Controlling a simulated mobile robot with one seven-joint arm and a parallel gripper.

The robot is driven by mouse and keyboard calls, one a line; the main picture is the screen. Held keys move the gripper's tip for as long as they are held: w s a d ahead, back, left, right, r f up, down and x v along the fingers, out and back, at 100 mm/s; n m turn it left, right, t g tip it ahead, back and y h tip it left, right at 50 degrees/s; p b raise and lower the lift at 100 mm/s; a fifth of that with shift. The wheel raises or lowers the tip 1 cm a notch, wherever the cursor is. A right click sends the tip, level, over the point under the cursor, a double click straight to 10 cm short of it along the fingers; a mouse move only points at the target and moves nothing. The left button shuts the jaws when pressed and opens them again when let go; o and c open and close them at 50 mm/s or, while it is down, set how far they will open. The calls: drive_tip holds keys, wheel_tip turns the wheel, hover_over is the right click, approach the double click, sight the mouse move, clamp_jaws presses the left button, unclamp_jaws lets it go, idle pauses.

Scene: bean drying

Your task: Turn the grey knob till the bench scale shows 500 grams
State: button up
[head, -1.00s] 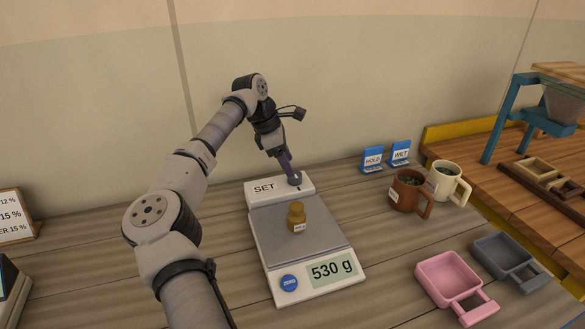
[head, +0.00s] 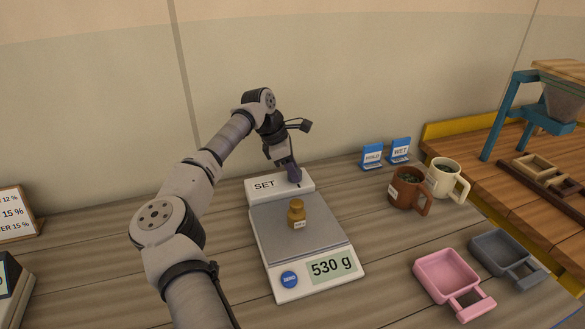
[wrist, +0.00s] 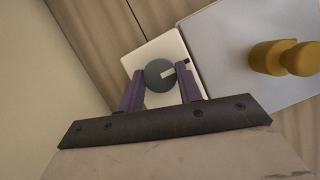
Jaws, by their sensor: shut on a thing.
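The bench scale (head: 257,218) stands on the table, and its display (head: 332,267) reads 530 g. A brass weight (head: 297,214) stands upright on its grey pan (head: 323,231). The grey knob (wrist: 159,74) is on the white SET block (head: 264,185) at the back of the scale. It shows in the wrist view with a pale pointer mark. My gripper (wrist: 161,80) is shut on the knob, with one purple finger at each side. In the head view my gripper (head: 293,178) comes down from above and mostly hides the knob.
A brown mug (head: 405,190) and a cream mug (head: 441,180) stand right of the scale, with two blue cards (head: 372,156) behind. A pink scoop tray (head: 447,271) and a grey one (head: 499,251) lie front right. A sign (head: 14,213) stands at left.

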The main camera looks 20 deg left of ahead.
drive_tip(key=shift+f+n+t+y+b, duration=0.2)
drive_tip(key=shift+n+t+y+b, duration=0.15)
drive_tip(key=shift+n+b, duration=0.75)
drive_tip(key=shift+s+r+n+t+b, duration=0.1)
drive_tip(key=shift+r+n+t+b, duration=0.15)
drive_tip(key=shift+n+t+b, duration=0.6)
drive_tip(key=shift+n+g+y, duration=0.25)
drive_tip(key=shift+n+g, duration=0.15)
drive_tip(key=shift+n, duration=0.15)
drive_tip(key=o, duration=1)
drive_tip(key=shift+r, duration=0.1)
drive_tip(key=b+v, duration=0.2)
drive_tip(key=v, duration=1.1)
drive_tip(key=shift+s+r, duration=0.2)
drive_tip(key=shift+r, duration=0.05)
drive_tip(key=shift+a+f, duration=0.1)
drive_tip(key=shift+a, duration=0.05)
